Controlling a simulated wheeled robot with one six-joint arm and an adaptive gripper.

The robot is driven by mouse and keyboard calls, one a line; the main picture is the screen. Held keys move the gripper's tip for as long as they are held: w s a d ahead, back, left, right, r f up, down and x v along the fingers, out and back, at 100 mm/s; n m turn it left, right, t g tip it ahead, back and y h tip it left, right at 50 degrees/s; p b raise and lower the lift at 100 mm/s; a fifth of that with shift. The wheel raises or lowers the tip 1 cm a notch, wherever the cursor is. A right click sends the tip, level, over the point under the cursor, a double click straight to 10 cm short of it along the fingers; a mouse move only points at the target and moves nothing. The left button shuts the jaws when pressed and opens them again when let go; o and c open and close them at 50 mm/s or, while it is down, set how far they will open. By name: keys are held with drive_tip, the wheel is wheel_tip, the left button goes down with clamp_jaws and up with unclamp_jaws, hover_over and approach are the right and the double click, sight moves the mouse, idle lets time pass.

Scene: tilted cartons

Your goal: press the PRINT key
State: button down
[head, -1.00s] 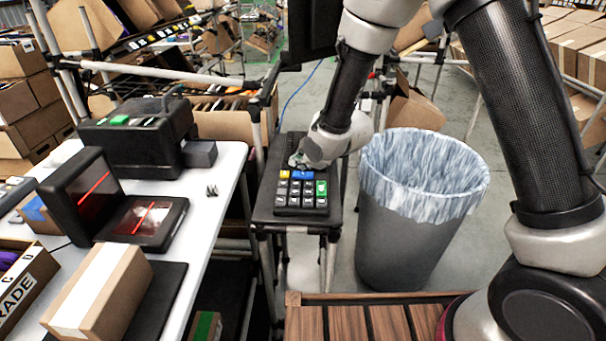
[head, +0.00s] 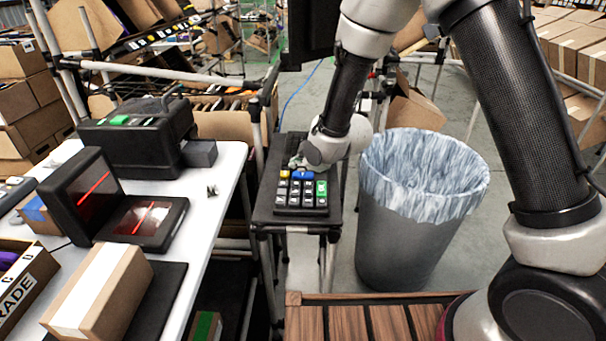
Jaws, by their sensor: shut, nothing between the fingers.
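A dark keypad (head: 280,208) lies on a narrow black stand between the white table and the bin. It has grey-white keys, a yellow key (head: 284,174) at the top left, a wide blue key (head: 303,176) at the top and a green key (head: 321,188) at the right. Key lettering is too small to read, so I cannot tell which key is PRINT. My gripper (head: 299,165) is shut and empty, at the far end of the keypad, over the back edge of the blue key. Its tips partly hide that key; whether they touch it I cannot tell.
A large grey bin (head: 405,245) with a pale liner stands close to the right of the stand (head: 262,222). On the left, the white table (head: 225,165) holds a black printer-like device (head: 135,145), a scanner (head: 150,220) and a carton (head: 100,290).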

sight(300, 175)
drive_tip(key=shift+f, duration=0.4)
idle(0.6)
drive_tip(key=shift+r, duration=3.35)
